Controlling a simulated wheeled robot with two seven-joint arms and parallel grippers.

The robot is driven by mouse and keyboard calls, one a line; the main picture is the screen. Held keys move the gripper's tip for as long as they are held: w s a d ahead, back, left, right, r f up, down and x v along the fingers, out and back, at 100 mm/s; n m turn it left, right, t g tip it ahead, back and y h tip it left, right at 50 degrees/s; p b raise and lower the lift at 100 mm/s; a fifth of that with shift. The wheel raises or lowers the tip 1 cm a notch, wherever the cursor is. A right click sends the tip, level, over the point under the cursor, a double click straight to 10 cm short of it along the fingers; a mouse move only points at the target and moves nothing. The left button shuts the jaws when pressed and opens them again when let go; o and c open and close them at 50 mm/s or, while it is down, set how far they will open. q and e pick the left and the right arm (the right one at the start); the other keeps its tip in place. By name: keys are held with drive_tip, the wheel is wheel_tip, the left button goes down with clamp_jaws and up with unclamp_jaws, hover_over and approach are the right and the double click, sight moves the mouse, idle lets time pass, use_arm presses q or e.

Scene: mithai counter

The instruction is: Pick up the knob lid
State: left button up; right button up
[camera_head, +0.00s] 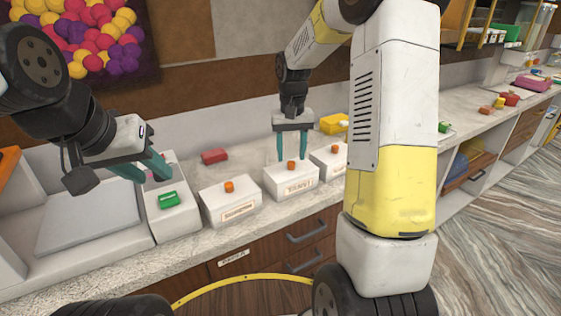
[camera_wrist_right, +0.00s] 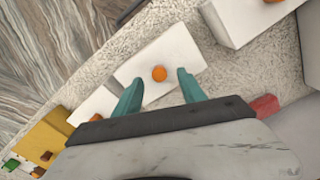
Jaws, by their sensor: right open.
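Several white boxes with orange knobs on top stand in a row on the counter. The middle one (camera_head: 290,183) bears a label that seems to read TANVI. Its orange knob (camera_head: 291,164) sits on a white lid. My right gripper (camera_head: 291,158) is open, pointing down over that lid, with a finger on either side of the knob. In the right wrist view the knob (camera_wrist_right: 159,73) lies between and just beyond the fingertips (camera_wrist_right: 159,84); contact cannot be told. My left gripper (camera_head: 150,172) is open and empty, near a green item on a white stand.
Another knobbed box (camera_head: 231,205) stands to the left and one (camera_head: 330,158) close on the right, partly behind my arm. A red block (camera_head: 214,156) and a yellow box (camera_head: 334,123) lie behind. A grey-topped scale (camera_head: 88,215) fills the left counter.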

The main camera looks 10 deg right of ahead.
sight(291, 167)
wheel_tip(291, 167, down, 2)
drive_tip(key=shift+f, duration=0.2)
clamp_jaws()
drive_tip(key=shift+r, duration=0.1)
